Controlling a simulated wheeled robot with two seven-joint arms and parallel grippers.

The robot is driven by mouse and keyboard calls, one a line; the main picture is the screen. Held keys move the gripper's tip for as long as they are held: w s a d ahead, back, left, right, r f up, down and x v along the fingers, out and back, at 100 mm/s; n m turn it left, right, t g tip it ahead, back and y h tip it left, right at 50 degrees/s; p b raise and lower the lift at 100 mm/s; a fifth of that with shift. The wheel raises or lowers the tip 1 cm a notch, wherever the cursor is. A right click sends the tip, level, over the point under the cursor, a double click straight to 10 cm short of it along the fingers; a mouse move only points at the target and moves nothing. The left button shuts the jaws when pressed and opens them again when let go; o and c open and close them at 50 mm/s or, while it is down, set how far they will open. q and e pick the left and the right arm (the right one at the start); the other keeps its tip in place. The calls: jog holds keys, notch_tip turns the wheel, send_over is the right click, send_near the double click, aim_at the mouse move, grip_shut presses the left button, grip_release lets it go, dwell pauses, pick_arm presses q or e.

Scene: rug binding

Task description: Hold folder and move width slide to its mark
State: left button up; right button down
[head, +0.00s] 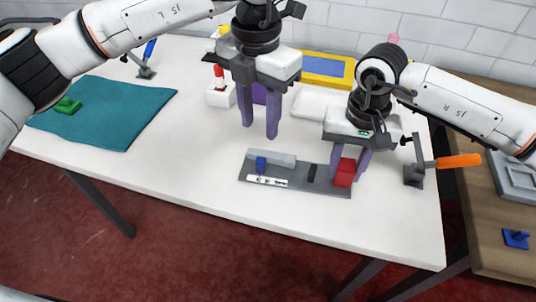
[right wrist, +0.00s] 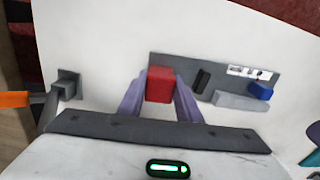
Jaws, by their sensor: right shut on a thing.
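The folder is a dark grey plate (head: 294,182) lying flat on the white table, also in the right wrist view (right wrist: 222,79). A red block (head: 344,173) stands at its right end. My right gripper (head: 349,177) is shut on this block, one purple finger on each side; the right wrist view shows the grip (right wrist: 160,84). A small blue slide (head: 261,163) is at the folder's left part, beside a light grey bar (head: 280,159) and a white marked scale (head: 267,181). My left gripper (head: 259,131) is open and empty, above and behind the folder.
A black piece (head: 311,173) sits mid-folder. An orange-handled clamp (head: 415,174) stands to the right. A teal cloth (head: 110,110) with a green block (head: 67,105) lies left. A white holder (head: 221,97) and a yellow-blue tray (head: 325,68) are behind. The table front is clear.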

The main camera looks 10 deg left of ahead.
aim_at(261, 160)
pick_arm(q)
notch_tip(261, 160, down, 11)
jog(key=n, duration=0.4)
jog(key=shift+n, duration=0.3)
grip_shut()
dwell(0.3)
